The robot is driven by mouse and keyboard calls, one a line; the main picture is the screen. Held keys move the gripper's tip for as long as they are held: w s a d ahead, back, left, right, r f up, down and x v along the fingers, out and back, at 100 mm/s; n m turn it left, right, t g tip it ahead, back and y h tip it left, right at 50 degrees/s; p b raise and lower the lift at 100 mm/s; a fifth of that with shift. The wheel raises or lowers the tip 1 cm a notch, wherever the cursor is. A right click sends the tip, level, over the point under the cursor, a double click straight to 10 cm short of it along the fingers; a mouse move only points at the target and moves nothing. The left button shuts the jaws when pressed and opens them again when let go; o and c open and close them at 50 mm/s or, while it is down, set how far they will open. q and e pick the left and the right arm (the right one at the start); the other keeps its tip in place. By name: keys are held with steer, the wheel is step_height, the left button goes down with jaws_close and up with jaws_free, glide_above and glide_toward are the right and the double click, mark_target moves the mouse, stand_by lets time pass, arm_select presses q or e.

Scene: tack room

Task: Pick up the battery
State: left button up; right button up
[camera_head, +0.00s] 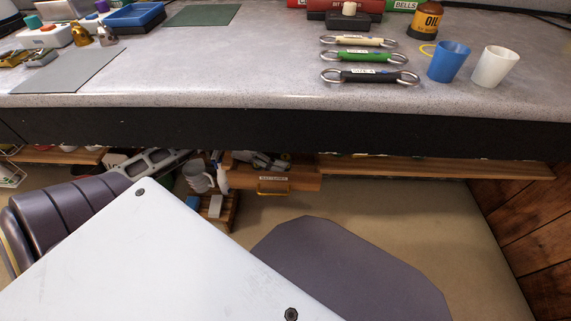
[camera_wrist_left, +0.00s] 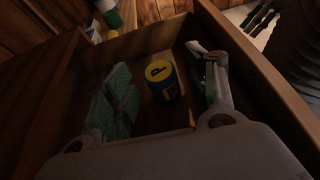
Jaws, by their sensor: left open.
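The battery (camera_wrist_left: 161,80) is a short dark cylinder with a yellow top and yellow marking, standing in a wooden drawer (camera_wrist_left: 140,42) in the left wrist view. My left gripper (camera_wrist_left: 160,98) is open over the drawer, its grey body at the bottom of the view. The battery lies ahead between the finger sides, with nothing gripped. In the head view the drawer (camera_head: 273,187), with a brass handle, is below the counter. Grey gripper parts there are small and hard to make out. The battery cannot be made out in that view. My right gripper is not seen.
A wooden wall (camera_head: 535,225) stands at right.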

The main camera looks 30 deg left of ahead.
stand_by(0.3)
arm_select(q)
steer(key=c, duration=1.1)
steer(key=shift+c, duration=0.2)
steer(key=shift+r, duration=0.15)
